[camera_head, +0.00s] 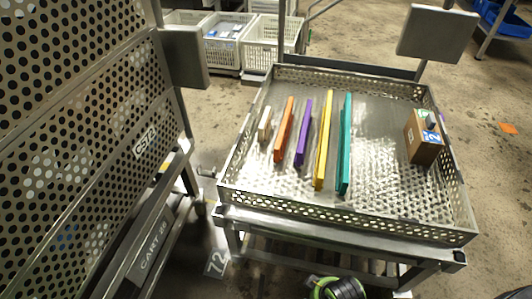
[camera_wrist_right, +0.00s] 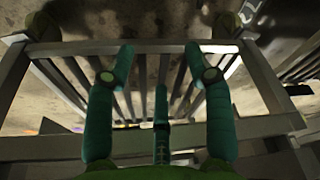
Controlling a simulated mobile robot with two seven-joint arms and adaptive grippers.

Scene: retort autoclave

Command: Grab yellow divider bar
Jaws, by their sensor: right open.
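The yellow divider bar (camera_head: 324,140) stands on edge in a perforated metal tray (camera_head: 340,214), running front to back. It sits between a purple bar (camera_head: 303,133) on its left and a teal bar (camera_head: 345,145) on its right, with narrow gaps on both sides. The yellow bar is not visible in that view. My left gripper is in neither view.
An orange bar (camera_head: 284,130) and a short cream bar (camera_head: 265,124) stand further left in the tray. A brown box (camera_head: 423,140) stands on the right side. A perforated cart (camera_head: 85,120) fills the left. White crates (camera_head: 270,42) stand behind.

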